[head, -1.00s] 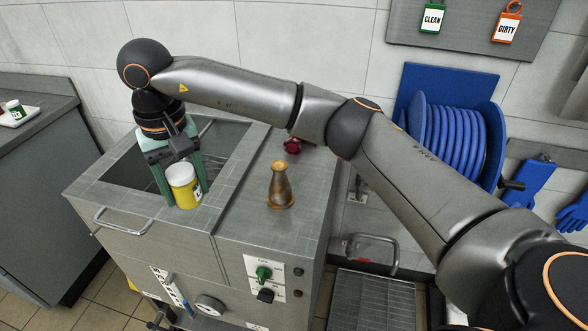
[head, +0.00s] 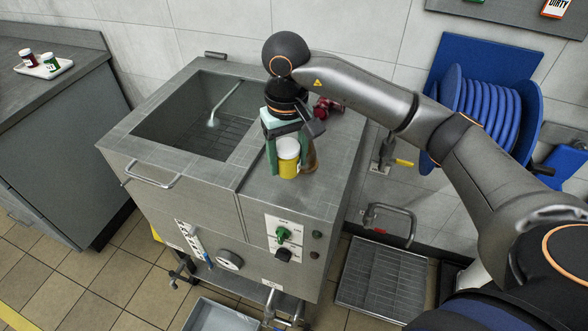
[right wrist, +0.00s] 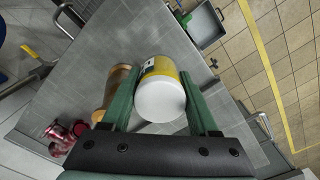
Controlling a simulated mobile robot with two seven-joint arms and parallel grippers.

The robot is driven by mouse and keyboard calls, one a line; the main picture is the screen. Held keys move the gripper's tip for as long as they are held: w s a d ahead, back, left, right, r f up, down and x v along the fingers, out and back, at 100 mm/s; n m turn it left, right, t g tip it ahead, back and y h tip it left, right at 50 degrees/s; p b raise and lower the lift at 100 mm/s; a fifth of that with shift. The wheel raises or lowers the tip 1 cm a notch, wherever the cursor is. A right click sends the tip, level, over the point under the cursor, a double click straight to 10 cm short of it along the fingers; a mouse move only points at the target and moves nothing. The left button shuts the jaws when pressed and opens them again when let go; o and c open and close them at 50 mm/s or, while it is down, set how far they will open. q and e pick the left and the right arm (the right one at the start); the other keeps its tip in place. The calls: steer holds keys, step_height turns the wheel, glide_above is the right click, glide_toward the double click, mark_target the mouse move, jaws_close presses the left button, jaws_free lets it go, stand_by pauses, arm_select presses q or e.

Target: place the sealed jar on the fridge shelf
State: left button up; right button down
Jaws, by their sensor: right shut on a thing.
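The sealed jar (head: 288,160), yellow with a white lid, is between the green fingers of my right gripper (head: 287,165). My right gripper is shut on it over the flat top to the right of the open basin. I cannot tell whether its base touches that top. In the right wrist view the jar (right wrist: 161,92) shows lid towards the camera, between both fingers of the gripper (right wrist: 163,100). No fridge or shelf is in view. My left gripper is not in view.
A brown flask-shaped vessel (right wrist: 117,88) is right beside the jar, partly hidden in the head view. A red fitting (head: 328,107) lies behind it. The basin (head: 165,127) is open at left. A tray (head: 64,69) with two small jars stands on the far-left counter.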

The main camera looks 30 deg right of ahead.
mark_target(294, 174)
steer(key=shift+s+d+f, duration=0.25)
steer(key=shift+d+f, duration=0.15)
steer(key=shift+f, duration=0.1)
step_height(294, 174, down, 3)
steer(key=shift+s+d+r+p, duration=0.1)
steer(key=shift+p, duration=0.45)
steer(key=shift+f, duration=0.3)
steer(key=shift+f, duration=0.2)
steer(key=shift+c, duration=0.7)
jaws_free()
steer(key=shift+r, duration=0.15)
